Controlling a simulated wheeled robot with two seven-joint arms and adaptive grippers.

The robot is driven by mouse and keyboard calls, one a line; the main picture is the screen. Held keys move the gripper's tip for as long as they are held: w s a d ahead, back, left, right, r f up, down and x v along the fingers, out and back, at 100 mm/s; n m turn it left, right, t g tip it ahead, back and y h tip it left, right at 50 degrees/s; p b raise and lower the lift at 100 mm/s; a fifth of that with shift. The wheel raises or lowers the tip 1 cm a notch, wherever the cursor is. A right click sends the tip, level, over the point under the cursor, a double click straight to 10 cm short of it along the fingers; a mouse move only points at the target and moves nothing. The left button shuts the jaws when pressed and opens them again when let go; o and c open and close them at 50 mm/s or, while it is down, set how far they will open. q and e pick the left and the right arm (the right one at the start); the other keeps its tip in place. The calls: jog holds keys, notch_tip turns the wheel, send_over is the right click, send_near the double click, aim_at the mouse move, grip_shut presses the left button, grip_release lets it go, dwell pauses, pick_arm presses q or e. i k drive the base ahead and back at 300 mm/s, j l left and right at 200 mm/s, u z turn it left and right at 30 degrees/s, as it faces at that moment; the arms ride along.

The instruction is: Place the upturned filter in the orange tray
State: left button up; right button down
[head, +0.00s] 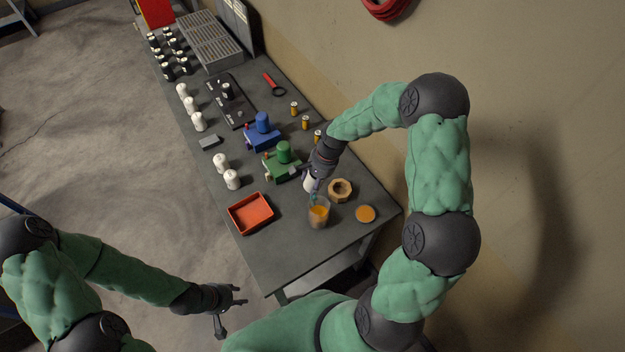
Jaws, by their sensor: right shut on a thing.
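The orange tray (237,221) lies empty near the front left edge of the grey bench. My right gripper (313,180) is above the bench, to the right of the tray and just behind a clear cup of orange liquid (319,214). It is shut on a white filter (308,185), partly hidden by the fingers; I cannot tell which way up it is. Two white filters (232,179) stand behind the tray, and several more (199,122) stand further back along the left edge. My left gripper (232,310) is open and empty, off the bench at the lower left.
A green device (283,163) and a blue one (262,135) stand behind my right gripper. A brown ring (340,190) and an orange disc (365,213) lie to the right of the cup. Small bottles (294,108) line the wall side. The bench front is clear.

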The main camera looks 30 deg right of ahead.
aim_at(252, 215)
jog(key=k, duration=1)
